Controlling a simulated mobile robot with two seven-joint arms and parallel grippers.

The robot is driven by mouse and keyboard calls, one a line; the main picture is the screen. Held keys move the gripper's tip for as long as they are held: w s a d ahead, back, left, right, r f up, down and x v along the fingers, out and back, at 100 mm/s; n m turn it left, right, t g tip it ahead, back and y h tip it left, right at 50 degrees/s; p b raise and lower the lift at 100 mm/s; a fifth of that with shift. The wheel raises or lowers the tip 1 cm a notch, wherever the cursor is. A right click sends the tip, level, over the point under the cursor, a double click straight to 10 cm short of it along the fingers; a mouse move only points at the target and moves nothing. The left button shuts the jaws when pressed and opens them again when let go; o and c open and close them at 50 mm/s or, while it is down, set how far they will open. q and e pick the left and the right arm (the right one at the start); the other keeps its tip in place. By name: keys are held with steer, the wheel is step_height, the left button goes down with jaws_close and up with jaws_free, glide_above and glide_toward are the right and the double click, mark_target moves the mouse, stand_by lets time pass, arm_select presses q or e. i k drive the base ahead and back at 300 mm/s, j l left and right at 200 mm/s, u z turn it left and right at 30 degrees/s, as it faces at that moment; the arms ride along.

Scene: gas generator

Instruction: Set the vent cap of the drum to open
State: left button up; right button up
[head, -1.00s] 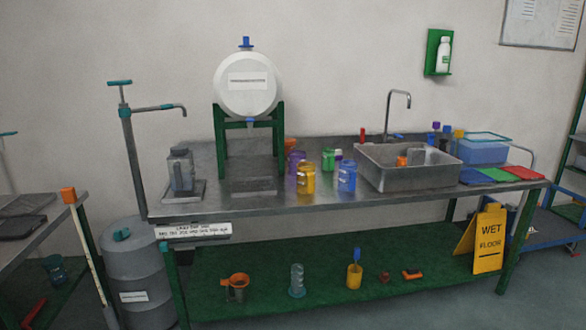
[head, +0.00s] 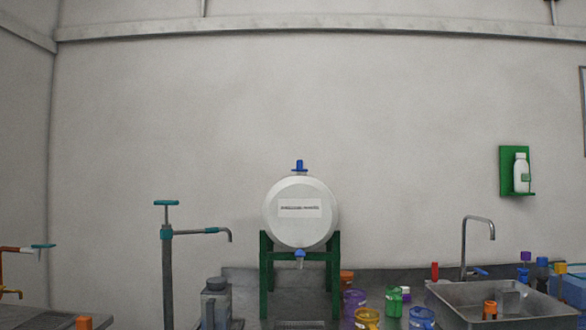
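A white drum (head: 302,232) lies on its side in a green stand (head: 334,275) on the bench, its round labelled end facing me. A blue cap (head: 299,165) stands upright on a short neck on top of the drum. From this distance I cannot tell whether the cap is open or shut. A blue tap (head: 300,254) shows at the drum's lower front. Neither of my grippers is in view.
A pump with a teal handle (head: 166,203) and spout stands left of the drum, near a grey container (head: 215,302). Several coloured jars, including a purple one (head: 354,303), stand to the right, before a sink (head: 452,300).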

mark_target(299, 163)
steer(key=j+z, duration=0.1)
steer(key=z, duration=0.65)
steer(key=i+j+z, duration=0.15)
steer(key=j+z, duration=0.2)
steer(key=i+j+z, duration=0.1)
steer(key=j+z, duration=0.25)
steer(key=j, duration=0.1)
